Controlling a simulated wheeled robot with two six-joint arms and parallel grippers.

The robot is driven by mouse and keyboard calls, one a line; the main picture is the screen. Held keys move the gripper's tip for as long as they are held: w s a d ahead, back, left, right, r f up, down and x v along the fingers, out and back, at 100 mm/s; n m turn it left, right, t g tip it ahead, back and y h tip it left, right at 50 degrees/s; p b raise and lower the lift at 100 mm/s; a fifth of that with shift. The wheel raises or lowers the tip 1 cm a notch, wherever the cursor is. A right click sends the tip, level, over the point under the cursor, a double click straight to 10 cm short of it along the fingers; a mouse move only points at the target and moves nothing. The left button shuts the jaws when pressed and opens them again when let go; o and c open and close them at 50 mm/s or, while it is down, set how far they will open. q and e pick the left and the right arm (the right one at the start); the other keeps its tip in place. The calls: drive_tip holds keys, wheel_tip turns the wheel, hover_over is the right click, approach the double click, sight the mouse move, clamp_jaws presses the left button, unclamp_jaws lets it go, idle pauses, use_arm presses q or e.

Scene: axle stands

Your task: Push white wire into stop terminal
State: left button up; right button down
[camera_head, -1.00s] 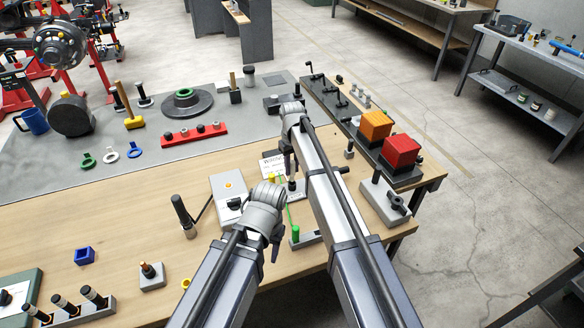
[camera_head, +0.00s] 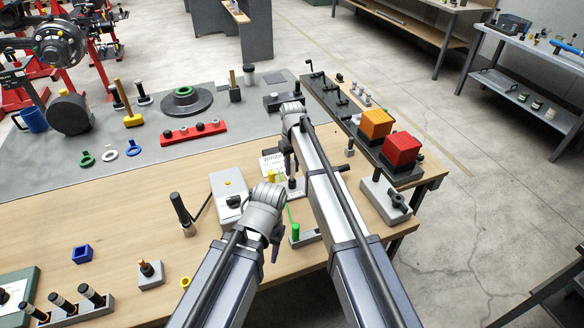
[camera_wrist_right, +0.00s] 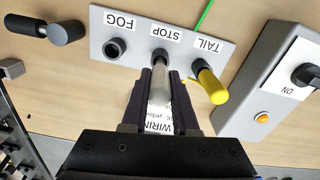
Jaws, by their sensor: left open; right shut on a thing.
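In the right wrist view, the white wire (camera_wrist_right: 159,86) is a pale grey-white plug held between the fingers of my right gripper (camera_wrist_right: 160,76). Its dark tip meets the stop terminal (camera_wrist_right: 161,53) on the grey terminal plate (camera_wrist_right: 135,49); how deep it sits I cannot tell. In the head view my right gripper (camera_head: 289,172) is over the plate area and its arm hides much of it. My left gripper (camera_head: 274,248) is open, lower and apart from the plate, with its fingers pointing down.
A yellow plug (camera_wrist_right: 211,86) stands in the TAIL terminal; the FOG terminal (camera_wrist_right: 114,47) is empty. A switch box (camera_head: 228,198) stands left of the grippers. A green post (camera_head: 296,232) with a green wire stands near the table's front edge.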

sight(292, 161)
use_arm(q)
drive_tip(key=shift+f+b, duration=1.2)
drive_tip(key=shift+f, duration=0.05)
use_arm(e)
drive_tip(key=shift+f, duration=1.3)
drive_tip(key=c, duration=0.6)
unclamp_jaws()
wheel_tip(292, 161, up, 8)
drive_tip(key=p, duration=0.8)
use_arm(q)
wheel_tip(292, 161, up, 8)
drive_tip(key=shift+f, duration=0.1)
use_arm(e)
drive_tip(key=shift+f, duration=0.1)
